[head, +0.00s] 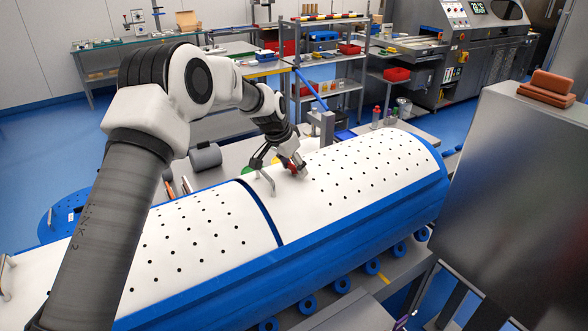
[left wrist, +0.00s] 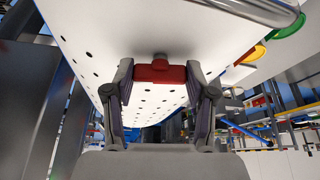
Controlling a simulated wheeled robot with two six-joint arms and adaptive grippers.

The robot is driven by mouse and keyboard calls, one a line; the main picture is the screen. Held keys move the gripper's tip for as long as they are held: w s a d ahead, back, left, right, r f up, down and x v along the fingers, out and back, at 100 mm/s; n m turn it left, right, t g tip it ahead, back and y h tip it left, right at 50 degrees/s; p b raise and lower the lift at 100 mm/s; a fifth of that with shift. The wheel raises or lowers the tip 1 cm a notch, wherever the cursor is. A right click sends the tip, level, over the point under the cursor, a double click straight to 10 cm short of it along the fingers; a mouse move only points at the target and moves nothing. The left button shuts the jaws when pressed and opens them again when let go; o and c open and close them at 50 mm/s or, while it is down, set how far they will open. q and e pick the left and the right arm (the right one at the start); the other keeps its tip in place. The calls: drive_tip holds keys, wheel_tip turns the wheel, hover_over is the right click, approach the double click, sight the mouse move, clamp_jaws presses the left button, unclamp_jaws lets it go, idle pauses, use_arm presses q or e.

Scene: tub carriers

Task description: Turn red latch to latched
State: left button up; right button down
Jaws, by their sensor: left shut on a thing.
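The red latch (left wrist: 160,73) sits on the white perforated lid of the tub carrier, across the middle of the left wrist view. It also shows small in the head view (head: 293,168), near the top of the white lid (head: 352,180). My left gripper (left wrist: 160,78) has one finger at each end of the latch and is shut on it. In the head view my left gripper (head: 291,166) reaches down onto the lid and partly covers the latch. Whether the latch is latched cannot be told. My right gripper is not in view.
A metal handle (head: 265,183) stands on the lid close left of my gripper. Blue tub walls (head: 330,245) run below the lid. A grey cabinet (head: 520,190) with brown blocks (head: 548,86) stands at the right. Shelves (head: 335,55) stand behind.

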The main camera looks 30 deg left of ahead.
use_arm(q)
drive_tip(key=shift+r+m+h+b, duration=0.1)
drive_tip(key=shift+m+h+b, duration=0.35)
drive_tip(key=shift+m, duration=0.65)
drive_tip(key=o, duration=1.2)
drive_tip(key=shift+a, duration=0.1)
drive_tip(key=shift+c, duration=0.2)
drive_tip(key=v, duration=1.2)
drive_tip(key=shift+w, duration=0.2)
